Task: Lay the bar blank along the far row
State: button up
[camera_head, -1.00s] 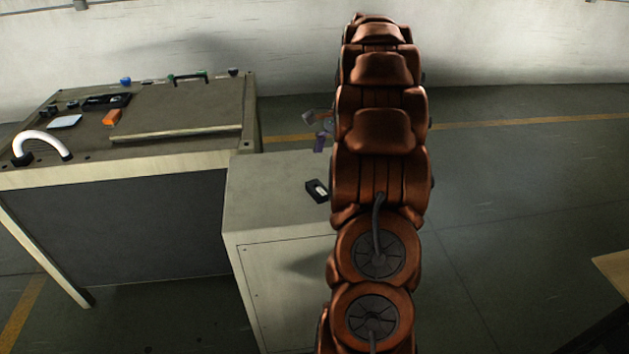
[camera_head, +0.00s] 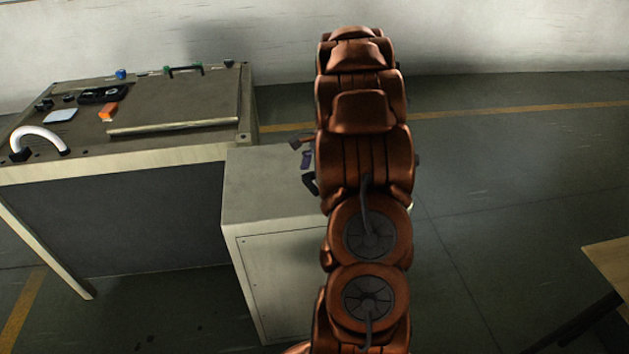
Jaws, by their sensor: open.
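I cannot pick out the bar blank for certain. A long pale strip (camera_head: 175,126) runs along the near edge of a flat plate on the worktable (camera_head: 90,157); I cannot tell if it is separate from the plate. My gripper (camera_head: 303,152) is open and mostly hidden behind my arm, over the low cabinet (camera_head: 262,190). A small black item (camera_head: 310,184) shows at the arm's edge by the cabinet, mostly covered.
The cabinet's left top is clear. A wooden surface (camera_head: 608,262) stands at the right. Open floor lies between.

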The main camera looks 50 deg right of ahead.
jog(key=c, duration=1.6)
jog(key=shift+c, duration=0.6)
jog(key=shift+r, duration=0.1)
